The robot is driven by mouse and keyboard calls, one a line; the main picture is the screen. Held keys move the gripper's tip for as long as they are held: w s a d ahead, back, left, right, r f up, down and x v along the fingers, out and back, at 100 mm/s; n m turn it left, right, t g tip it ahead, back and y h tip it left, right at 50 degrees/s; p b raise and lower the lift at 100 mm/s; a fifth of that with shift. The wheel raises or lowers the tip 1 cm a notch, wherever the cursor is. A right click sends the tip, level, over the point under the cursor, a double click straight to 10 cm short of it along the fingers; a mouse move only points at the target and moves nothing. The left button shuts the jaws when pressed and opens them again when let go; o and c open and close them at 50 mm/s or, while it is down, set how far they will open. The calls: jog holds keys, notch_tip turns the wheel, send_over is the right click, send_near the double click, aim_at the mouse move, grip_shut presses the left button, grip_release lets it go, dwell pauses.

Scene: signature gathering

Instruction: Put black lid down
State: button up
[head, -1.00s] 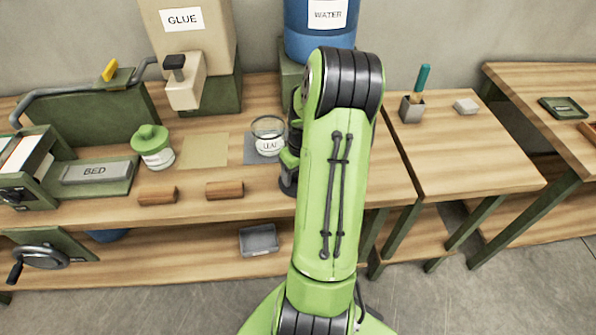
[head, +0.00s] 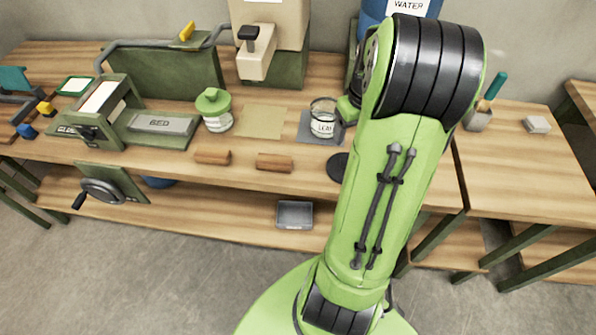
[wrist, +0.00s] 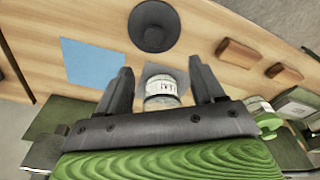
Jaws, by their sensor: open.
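The black lid (head: 337,166) lies on the wooden bench near its front edge, partly hidden by my arm in the head view. In the wrist view the lid (wrist: 154,27) is a round dark disc with a knob, lying beyond my fingertips and apart from them. My gripper (wrist: 160,67) is open, with nothing held between its fingers. The glass jar labelled LEAF (head: 322,121) stands open on a grey mat (head: 305,126); in the wrist view the jar (wrist: 161,91) shows between the fingers. My arm hides most of the gripper in the head view.
A green-lidded jar (head: 216,114), a tan square (head: 262,121) and two brown blocks (head: 212,157) (head: 274,162) are left of the LEAF jar. A blue square (wrist: 92,62) lies near the lid.

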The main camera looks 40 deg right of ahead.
jog(key=w+a+r+n+t+h, duration=0.1)
jog(key=a+r, duration=0.3)
jog(key=a, duration=0.4)
jog(key=w+a+r+n+t, duration=0.1)
jog(key=a+r, duration=0.3)
jog(key=a, duration=0.5)
jog(key=s+a+r+n+t+y, duration=0.1)
jog(key=s+a+r+t, duration=0.1)
jog(key=s+a, duration=0.7)
jog(key=a, duration=0.3)
jog(key=shift+s+n+y, duration=0.3)
jog(key=shift+s, duration=0.05)
jog(key=shift+r, duration=0.1)
